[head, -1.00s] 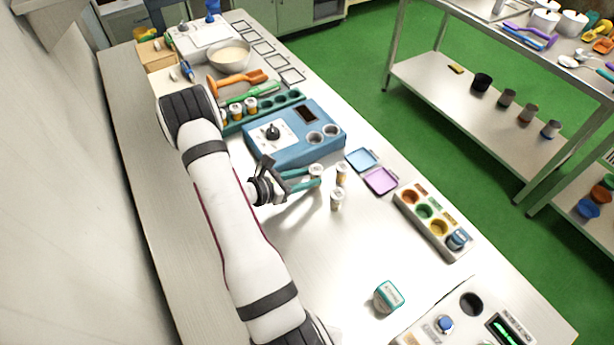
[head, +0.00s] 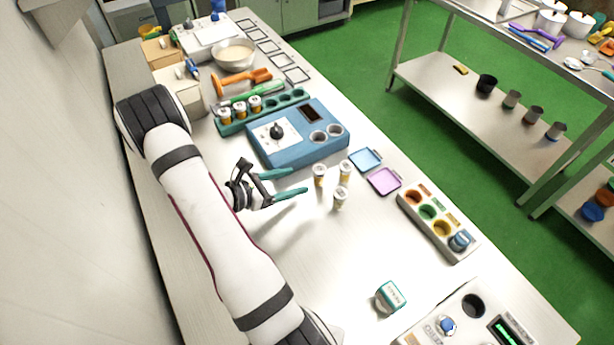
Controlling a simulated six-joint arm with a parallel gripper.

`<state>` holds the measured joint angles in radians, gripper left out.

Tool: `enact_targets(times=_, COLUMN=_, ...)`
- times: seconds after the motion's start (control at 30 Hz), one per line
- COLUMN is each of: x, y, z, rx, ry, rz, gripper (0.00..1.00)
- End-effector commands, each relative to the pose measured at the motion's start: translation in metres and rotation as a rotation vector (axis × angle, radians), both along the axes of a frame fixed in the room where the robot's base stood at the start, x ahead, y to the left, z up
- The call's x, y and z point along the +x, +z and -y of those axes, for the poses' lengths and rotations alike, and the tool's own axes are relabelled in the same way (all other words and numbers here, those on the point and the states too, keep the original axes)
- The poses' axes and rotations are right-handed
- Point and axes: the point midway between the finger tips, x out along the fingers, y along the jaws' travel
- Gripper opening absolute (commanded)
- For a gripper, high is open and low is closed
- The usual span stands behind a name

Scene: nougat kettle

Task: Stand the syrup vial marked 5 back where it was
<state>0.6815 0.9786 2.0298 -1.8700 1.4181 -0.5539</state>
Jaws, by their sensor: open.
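Three white-capped vials with orange-yellow bands stand upright on the table right of my gripper: a left one (head: 319,176), a back right one (head: 345,172) and a front one (head: 340,198). Their numbers are too small to read, so I cannot tell which is marked 5. My gripper (head: 298,181) is open and empty, its two teal fingers pointing right toward the left vial, with a small gap between the fingertips and it. Several similar vials (head: 240,109) stand in the left part of the green rack (head: 285,103), behind the blue machine.
The blue machine (head: 285,150) with a knob and two round wells stands behind my gripper. A blue tray (head: 365,160) and a pink tray (head: 384,181) lie right of the vials. A holder with coloured wells (head: 412,208) is further right. The table in front is mostly clear.

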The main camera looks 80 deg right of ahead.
Motion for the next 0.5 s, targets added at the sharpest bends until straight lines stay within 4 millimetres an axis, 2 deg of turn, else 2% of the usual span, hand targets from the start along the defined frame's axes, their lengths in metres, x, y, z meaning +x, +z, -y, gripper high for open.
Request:
enact_targets(times=0.03, x=0.01, y=0.005, z=-0.009, rx=-0.003, ry=0.004, rz=0.001, gripper=0.68)
enact_targets(times=0.2, x=0.03, y=0.018, z=-0.032, rx=-0.002, ry=0.001, rz=0.001, gripper=0.68)
enact_targets(times=0.43, x=0.036, y=0.023, z=-0.041, rx=-0.003, ry=-0.006, rz=0.006, gripper=0.68)
enact_targets(times=0.5, x=0.039, y=0.037, z=-0.05, rx=-0.023, ry=-0.043, rz=0.062, gripper=0.68)
